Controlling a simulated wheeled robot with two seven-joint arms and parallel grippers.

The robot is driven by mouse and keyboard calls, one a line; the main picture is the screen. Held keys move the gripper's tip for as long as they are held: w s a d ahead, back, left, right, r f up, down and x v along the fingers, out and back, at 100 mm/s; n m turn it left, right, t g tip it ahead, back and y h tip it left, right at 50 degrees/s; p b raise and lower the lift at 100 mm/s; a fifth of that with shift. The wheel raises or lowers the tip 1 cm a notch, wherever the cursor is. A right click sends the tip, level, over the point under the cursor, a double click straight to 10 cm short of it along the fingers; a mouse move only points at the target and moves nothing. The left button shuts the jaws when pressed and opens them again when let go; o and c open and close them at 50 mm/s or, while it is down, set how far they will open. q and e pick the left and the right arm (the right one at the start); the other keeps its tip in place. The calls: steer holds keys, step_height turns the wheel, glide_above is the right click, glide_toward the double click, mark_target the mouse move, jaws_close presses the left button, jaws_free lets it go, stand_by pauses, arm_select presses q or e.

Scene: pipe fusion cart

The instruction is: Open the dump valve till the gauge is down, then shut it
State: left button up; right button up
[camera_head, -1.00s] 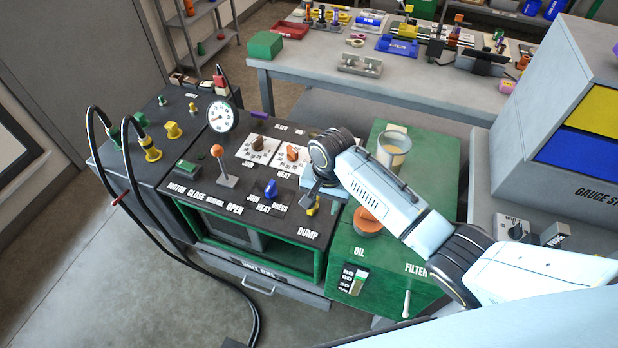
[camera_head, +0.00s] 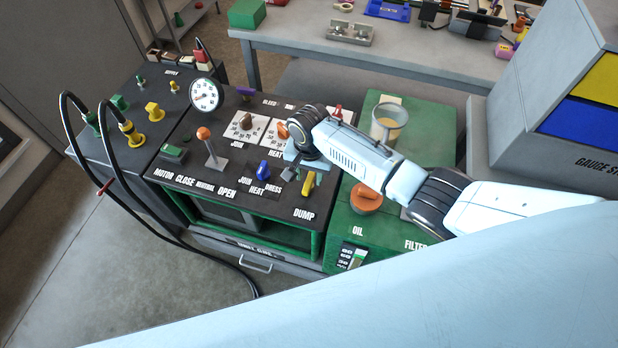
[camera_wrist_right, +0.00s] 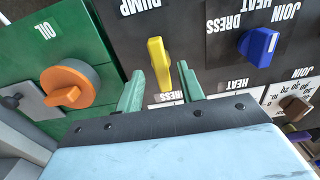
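The yellow dump valve handle (camera_head: 308,185) stands above the DUMP label on the dark panel. In the right wrist view the handle (camera_wrist_right: 159,64) lies in line with the gap between my fingertips, with its lower end close to them. My right gripper (camera_wrist_right: 160,85) is open, its two green-looking fingers apart and not closed on the handle. In the head view the right gripper (camera_head: 303,174) hangs just over the handle and partly hides the panel there. The round white gauge (camera_head: 206,95) stands at the panel's back left; its needle is too small to read surely. My left gripper is out of view.
A blue knob (camera_head: 263,169) and an orange-topped lever (camera_head: 209,146) stand left of the handle. The green oil unit with an orange cap (camera_head: 366,199) and a clear cup (camera_head: 388,121) is at right. Black hoses (camera_head: 111,155) loop at left.

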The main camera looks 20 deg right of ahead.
steer(key=shift+w+f, duration=0.1)
steer(key=shift+f, duration=0.7)
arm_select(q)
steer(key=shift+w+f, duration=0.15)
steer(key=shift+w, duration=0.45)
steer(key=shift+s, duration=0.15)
arm_select(e)
steer(key=shift+c, duration=0.5)
jaws_close()
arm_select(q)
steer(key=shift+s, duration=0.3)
